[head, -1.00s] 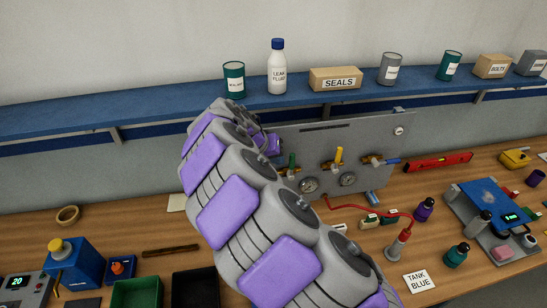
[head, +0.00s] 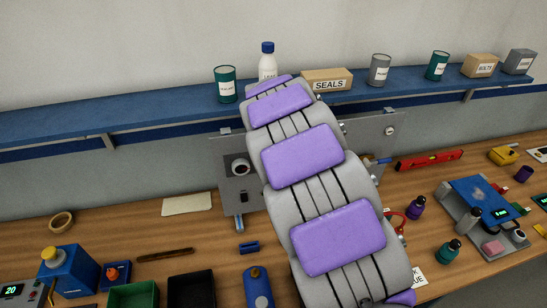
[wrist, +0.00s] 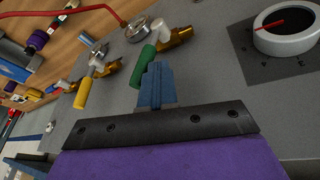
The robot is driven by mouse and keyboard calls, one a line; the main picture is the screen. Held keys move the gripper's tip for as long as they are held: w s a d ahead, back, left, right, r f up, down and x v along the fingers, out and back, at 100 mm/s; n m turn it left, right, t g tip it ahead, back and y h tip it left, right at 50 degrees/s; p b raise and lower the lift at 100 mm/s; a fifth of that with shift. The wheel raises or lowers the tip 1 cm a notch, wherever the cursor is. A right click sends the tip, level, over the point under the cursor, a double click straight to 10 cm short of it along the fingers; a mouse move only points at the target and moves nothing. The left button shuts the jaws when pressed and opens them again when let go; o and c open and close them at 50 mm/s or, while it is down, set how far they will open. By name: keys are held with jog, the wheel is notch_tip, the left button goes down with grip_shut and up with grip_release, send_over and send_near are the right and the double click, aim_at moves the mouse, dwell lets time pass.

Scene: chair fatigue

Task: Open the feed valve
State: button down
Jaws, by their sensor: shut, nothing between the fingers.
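A grey upright panel (head: 372,130) carries several brass valves with coloured handles. In the head view my arm covers most of them. In the wrist view a green-handled valve (wrist: 146,66) is close by, and a yellow-handled valve (wrist: 82,92) is farther left. No label shows which is the feed valve. My gripper (wrist: 155,72) is shut and empty, its blue fingertips just right of the green handle. I cannot tell whether they touch it. In the head view my gripper is hidden behind my arm.
A dial with a red needle (wrist: 270,25) is right of my fingers; a pressure gauge (wrist: 137,28) is above. A shelf (head: 150,120) with cans and boxes runs above the panel. A red hose (wrist: 60,15) and bottles lie nearby.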

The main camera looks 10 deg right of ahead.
jog(key=d+y, duration=0.3)
jog(key=shift+d+f, duration=0.25)
jog(key=shift+d, duration=0.05)
jog(key=d+f+y, duration=0.1)
jog(key=d+y, duration=0.1)
jog(key=d+f+y+b, duration=0.1)
jog(key=d, duration=0.1)
jog(key=shift+f+m, duration=0.3)
jog(key=shift+m, duration=0.1)
jog(key=shift+d, duration=0.1)
dwell(0.3)
jog(key=w+p+v, duration=0.1)
jog(key=v, duration=1.1)
jog(key=shift+w+d, duration=0.2)
jog(key=shift+d, duration=0.2)
